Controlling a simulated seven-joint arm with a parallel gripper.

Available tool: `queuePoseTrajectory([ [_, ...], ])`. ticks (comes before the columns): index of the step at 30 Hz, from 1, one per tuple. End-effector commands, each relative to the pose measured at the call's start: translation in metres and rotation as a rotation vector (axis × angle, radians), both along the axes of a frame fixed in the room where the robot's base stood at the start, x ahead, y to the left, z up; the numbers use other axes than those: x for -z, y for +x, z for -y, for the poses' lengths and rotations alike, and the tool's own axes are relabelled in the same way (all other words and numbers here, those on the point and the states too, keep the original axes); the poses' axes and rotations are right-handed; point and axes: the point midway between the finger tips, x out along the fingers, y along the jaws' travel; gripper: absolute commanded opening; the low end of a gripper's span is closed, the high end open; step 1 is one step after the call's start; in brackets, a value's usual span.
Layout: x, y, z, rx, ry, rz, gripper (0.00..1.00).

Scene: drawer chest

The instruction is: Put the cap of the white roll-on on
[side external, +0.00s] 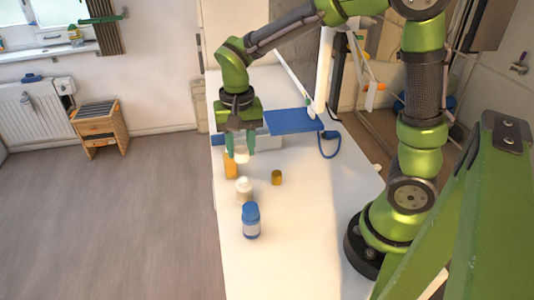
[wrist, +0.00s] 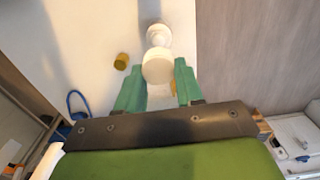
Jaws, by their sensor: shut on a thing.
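My gripper (side external: 240,145) points down over the white table and is shut on a white cap (side external: 241,157). In the wrist view the cap (wrist: 158,66) shows as a pale disc between the green fingertips of my gripper (wrist: 159,80). The white roll-on (side external: 244,188) stands upright on the table, nearer the side camera than the cap, with its top bare. In the wrist view the roll-on (wrist: 159,32) lies just beyond the cap, which partly covers it. The cap looks raised and apart from the roll-on.
An orange bottle (side external: 231,168) stands behind the roll-on, partly hidden by my gripper. A blue bottle (side external: 251,222) stands in front. A small mustard-yellow cap (side external: 277,177) lies to the right. A blue panel (side external: 290,121) and blue cable (side external: 330,147) are at the back. The table's front is clear.

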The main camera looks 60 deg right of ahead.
Motion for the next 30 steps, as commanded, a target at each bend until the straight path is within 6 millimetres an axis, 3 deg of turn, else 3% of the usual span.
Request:
queuePoseTrajectory([
  [10,0.004,-0.001,0.000,0.001,0.000,-0.003,0.08],
  [30,0.050,-0.001,0.000,0.001,0.000,-0.001,0.08],
])
